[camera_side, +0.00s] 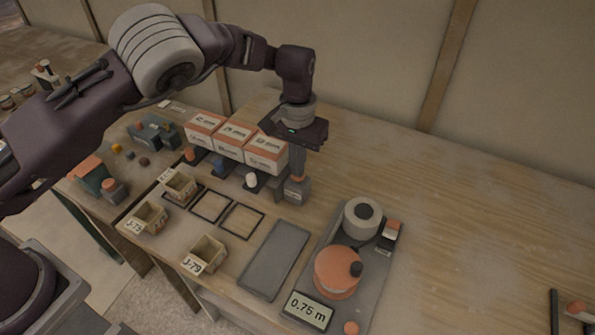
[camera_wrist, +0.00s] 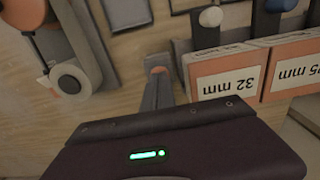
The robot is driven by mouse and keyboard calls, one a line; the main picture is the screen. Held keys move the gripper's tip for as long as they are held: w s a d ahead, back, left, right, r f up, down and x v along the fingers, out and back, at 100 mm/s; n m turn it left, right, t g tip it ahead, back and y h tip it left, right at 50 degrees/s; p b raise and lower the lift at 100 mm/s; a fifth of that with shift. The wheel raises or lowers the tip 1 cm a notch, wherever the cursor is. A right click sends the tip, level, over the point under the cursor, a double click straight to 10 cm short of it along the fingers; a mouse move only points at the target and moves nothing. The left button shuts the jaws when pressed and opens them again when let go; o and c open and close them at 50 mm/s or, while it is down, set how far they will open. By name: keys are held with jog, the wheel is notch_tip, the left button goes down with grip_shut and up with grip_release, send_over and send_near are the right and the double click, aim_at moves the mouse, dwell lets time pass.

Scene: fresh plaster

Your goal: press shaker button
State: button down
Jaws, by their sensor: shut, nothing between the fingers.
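My gripper (camera_side: 297,174) is shut and points straight down. Its fingertips are at the top of a small grey block (camera_side: 298,192) with a pale label on its front; I cannot tell whether they touch it. In the wrist view, the fingers (camera_wrist: 158,88) end close to a small orange patch (camera_wrist: 158,69), which may be the button on this block. The fingers hide part of the block, and no label reads "shaker", so I cannot be sure that it is the shaker.
Several orange-and-white boxes (camera_side: 234,133) stand left of my gripper, with pegs before them. A grey tray (camera_side: 273,259) lies in front. The table's right side is mostly clear.

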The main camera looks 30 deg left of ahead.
jog(key=shift+f, duration=0.35)
jog(key=shift+r, duration=1.35)
notch_tip(320, 180, up, 6)
dwell(0.3)
